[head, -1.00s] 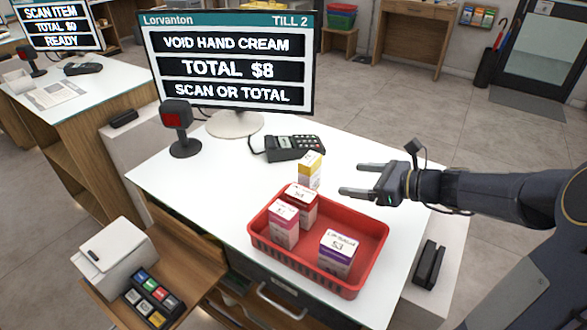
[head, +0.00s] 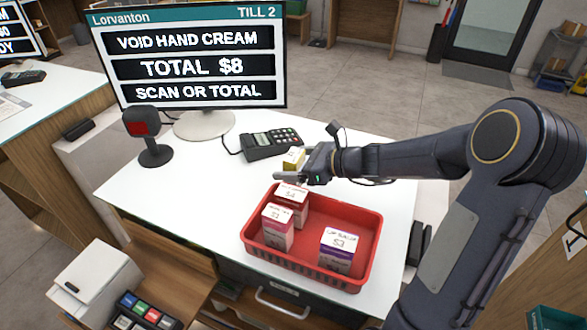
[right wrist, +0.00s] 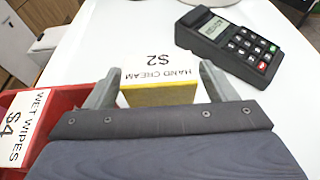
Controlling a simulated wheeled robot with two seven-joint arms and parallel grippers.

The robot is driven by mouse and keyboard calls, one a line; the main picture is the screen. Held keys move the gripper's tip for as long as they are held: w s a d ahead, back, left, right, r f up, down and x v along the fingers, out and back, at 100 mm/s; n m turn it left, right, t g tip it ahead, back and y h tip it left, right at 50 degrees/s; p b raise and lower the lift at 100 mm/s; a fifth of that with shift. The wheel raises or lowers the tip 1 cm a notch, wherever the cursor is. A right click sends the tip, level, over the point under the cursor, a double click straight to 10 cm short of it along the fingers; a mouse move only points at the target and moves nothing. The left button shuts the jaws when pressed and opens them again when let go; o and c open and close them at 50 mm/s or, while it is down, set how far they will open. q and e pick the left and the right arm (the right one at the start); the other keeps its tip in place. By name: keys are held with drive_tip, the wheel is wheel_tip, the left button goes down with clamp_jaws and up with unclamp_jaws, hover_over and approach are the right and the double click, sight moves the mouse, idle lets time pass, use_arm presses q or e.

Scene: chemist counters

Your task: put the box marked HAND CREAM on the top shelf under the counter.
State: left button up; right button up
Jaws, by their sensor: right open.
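The HAND CREAM box (head: 293,158) stands upright on the white counter (head: 190,213), behind the red tray. Its top is white with a yellow side, and my right gripper hides part of it in the head view. In the right wrist view the box (right wrist: 160,73) shows HAND CREAM $2, upside down, between the two fingers. My right gripper (right wrist: 160,86) is open, with a finger on either side of the box and gaps visible. My left gripper is not in view. The top shelf under the counter cannot be made out clearly.
A red tray (head: 362,262) with WET WIPES and other boxes stands just in front. A card terminal (head: 268,143), a scanner (head: 147,135) and the till screen (head: 197,60) stand behind and left. A drawer handle (head: 285,306) shows below the counter's front edge.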

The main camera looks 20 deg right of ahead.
drive_tip(key=shift+w+a+f, duration=0.25)
drive_tip(key=shift+w+a, duration=0.15)
drive_tip(key=shift+w, duration=0.15)
drive_tip(key=c, duration=1.2)
